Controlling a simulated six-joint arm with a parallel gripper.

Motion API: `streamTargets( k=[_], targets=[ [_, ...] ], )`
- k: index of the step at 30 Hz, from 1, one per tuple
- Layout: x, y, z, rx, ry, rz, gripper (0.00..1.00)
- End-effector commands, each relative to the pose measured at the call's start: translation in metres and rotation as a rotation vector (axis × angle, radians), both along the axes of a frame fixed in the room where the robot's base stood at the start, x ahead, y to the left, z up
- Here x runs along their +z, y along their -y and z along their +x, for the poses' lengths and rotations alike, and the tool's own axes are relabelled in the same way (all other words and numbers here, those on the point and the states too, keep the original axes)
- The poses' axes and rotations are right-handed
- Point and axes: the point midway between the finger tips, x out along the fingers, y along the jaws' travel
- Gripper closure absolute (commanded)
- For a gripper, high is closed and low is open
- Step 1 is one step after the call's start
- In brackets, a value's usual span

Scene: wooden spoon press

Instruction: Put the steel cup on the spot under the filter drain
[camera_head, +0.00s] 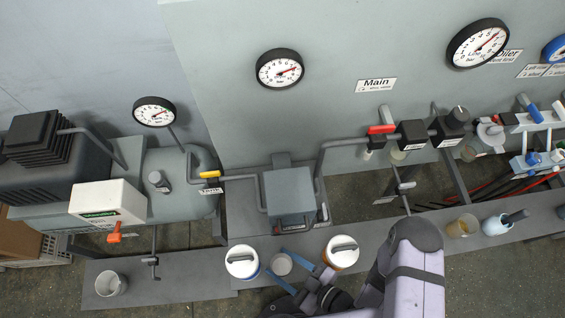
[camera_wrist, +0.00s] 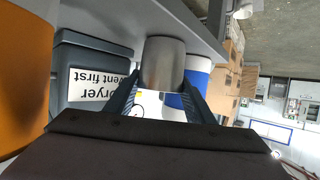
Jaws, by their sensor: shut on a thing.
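The steel cup (camera_head: 281,264) stands between the two blue fingers of my gripper (camera_head: 284,268), near the shelf's front edge in the head view. In the wrist view the steel cup (camera_wrist: 164,62) is a plain grey cylinder with a finger on each side, and my gripper (camera_wrist: 160,95) is shut on it. The cup is between a blue jug with a white lid (camera_head: 242,262) and an orange jug with a white lid (camera_head: 341,252). I cannot make out a marked spot or tell which drain is the filter's.
A grey box-like unit (camera_head: 290,192) stands behind the cup. Another open cup (camera_head: 111,284) is on the left shelf (camera_head: 185,277). An amber-filled glass (camera_head: 463,226) and a pale blue vessel (camera_head: 497,224) stand at right. Pipes and valves run above the shelf.

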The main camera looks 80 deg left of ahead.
Motion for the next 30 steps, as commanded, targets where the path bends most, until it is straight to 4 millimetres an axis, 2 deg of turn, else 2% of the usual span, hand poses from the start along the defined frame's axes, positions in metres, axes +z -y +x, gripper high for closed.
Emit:
streamTargets(
  k=[4,5,7,24,30],
  targets=[
    [-0.004,0.000,0.000,0.000,0.000,0.000,0.74],
    [-0.004,0.000,0.000,0.000,0.000,0.000,0.49],
    [-0.003,0.000,0.000,0.000,0.000,0.000,0.32],
    [0.003,0.000,0.000,0.000,0.000,0.000,0.32],
    [0.006,0.008,0.010,-0.007,0.000,-0.003,0.32]
  ],
)
